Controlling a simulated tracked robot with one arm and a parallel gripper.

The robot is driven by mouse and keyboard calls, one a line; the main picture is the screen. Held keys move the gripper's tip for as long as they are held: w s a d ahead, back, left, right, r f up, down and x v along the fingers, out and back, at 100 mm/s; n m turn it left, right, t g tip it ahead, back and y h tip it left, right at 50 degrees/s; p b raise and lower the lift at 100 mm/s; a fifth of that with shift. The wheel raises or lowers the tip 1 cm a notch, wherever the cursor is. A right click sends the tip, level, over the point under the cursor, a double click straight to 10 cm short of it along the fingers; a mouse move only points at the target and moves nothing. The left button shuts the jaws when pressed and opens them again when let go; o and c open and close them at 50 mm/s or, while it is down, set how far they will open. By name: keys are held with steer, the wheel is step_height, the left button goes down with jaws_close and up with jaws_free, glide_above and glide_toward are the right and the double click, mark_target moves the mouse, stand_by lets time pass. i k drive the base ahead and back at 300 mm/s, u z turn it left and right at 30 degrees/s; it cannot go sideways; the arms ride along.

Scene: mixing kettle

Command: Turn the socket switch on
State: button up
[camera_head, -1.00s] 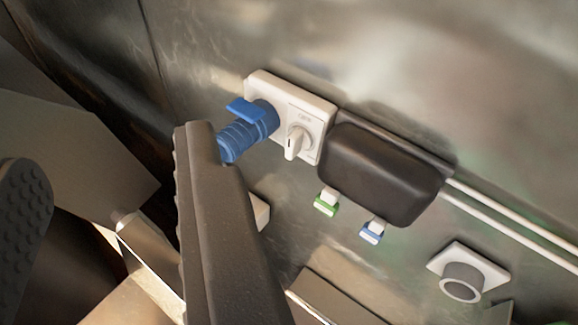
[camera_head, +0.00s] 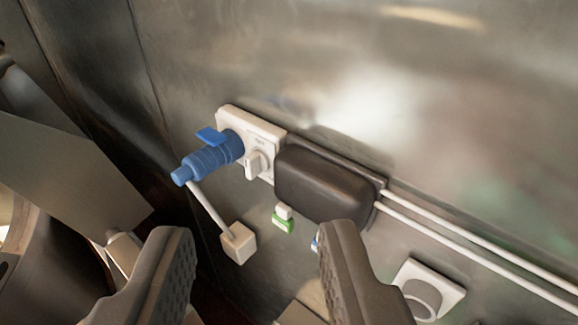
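The white socket (camera_head: 262,134) is fixed to the metal wall. A blue plug (camera_head: 212,160) sits in its left part. The white rotary switch knob (camera_head: 257,164) is on its right part, with its handle pointing roughly downward. A small label above the knob is too small to read. My gripper (camera_head: 255,236) is open and empty. Its two dark fingers are well apart, below the socket in the picture, and the knob shows above the gap between them. No contact with the knob shows.
A black box (camera_head: 322,187) adjoins the socket on the right, with a green connector (camera_head: 283,220) below and a blue one partly hidden by my right finger. A pale block (camera_head: 238,243) hangs below the plug. White pipes (camera_head: 460,242) run right. A round fitting (camera_head: 425,292) is at lower right.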

mark_target(258, 161)
steer(key=z, duration=0.05)
steer(key=i, duration=0.6)
steer(key=u, duration=1.95)
steer(key=k, duration=0.75)
steer(key=z, duration=0.4)
steer(key=i, duration=0.55)
steer(key=z, duration=0.05)
